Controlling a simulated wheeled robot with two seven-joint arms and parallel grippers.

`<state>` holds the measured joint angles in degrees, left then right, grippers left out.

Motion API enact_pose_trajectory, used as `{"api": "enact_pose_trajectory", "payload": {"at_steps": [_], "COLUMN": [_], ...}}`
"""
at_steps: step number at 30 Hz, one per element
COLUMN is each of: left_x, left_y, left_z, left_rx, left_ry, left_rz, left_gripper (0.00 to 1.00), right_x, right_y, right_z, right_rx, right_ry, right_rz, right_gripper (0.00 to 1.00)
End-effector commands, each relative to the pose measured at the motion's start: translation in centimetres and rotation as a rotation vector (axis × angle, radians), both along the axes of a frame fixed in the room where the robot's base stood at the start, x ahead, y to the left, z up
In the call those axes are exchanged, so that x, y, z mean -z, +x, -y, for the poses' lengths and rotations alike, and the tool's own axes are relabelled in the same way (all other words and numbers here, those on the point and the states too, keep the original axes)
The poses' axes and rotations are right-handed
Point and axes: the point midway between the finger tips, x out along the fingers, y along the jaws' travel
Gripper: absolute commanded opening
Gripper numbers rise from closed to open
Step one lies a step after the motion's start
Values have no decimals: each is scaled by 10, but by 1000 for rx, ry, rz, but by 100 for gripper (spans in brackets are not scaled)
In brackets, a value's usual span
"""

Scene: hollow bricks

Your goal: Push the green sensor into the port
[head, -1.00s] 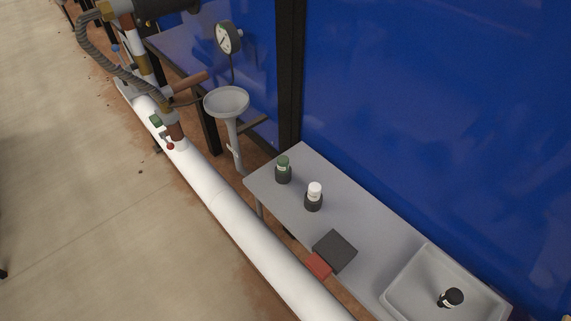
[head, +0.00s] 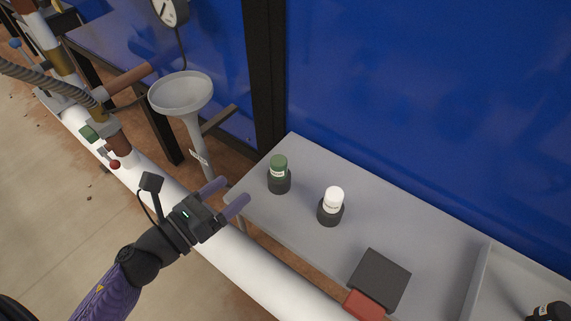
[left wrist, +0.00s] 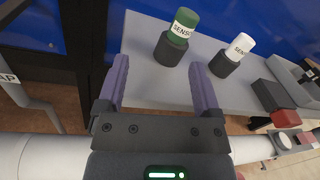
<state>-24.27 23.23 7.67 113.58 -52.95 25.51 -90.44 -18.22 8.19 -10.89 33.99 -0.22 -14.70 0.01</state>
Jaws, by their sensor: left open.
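The green sensor (head: 279,163) stands upright in a dark round holder (head: 279,182) near the left end of the grey table. In the left wrist view the green sensor (left wrist: 183,26) appears ahead, beyond the fingertips and between their lines. My left gripper (head: 234,190) is open and empty, to the left of the sensor and apart from it, near the table's left edge. Its two purple fingers also show in the left wrist view (left wrist: 159,66). I cannot tell which opening is the port. My right gripper is not in view.
A white sensor (head: 333,199) stands in a similar holder to the right. A dark block (head: 381,278) and a red block (head: 364,305) lie at the table's front. A white pipe (head: 253,264) runs below the table, and a grey funnel (head: 181,92) stands left of it.

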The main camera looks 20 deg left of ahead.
Motion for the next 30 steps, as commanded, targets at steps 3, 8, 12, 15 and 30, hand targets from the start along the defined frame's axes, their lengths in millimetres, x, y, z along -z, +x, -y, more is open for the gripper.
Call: {"api": "enact_pose_trajectory", "payload": {"at_steps": [3, 8, 12, 15, 30], "left_x": [-2, -5, -5, -7, -6], "left_y": [-5, 7, 27, 41, 72], "left_z": [8, 23, 37, 47, 71], "left_rx": [93, 137, 134, 134, 131], "left_ry": [151, 217, 212, 211, 210], "left_rz": [87, 131, 128, 128, 122], "left_gripper": [84, 84, 84, 84, 73], "right_x": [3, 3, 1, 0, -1], "right_y": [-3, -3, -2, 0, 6], "right_z": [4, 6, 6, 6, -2], "right_rx": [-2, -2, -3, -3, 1], "right_ry": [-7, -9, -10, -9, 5], "right_rz": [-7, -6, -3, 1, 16], "right_gripper": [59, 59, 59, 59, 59]}}
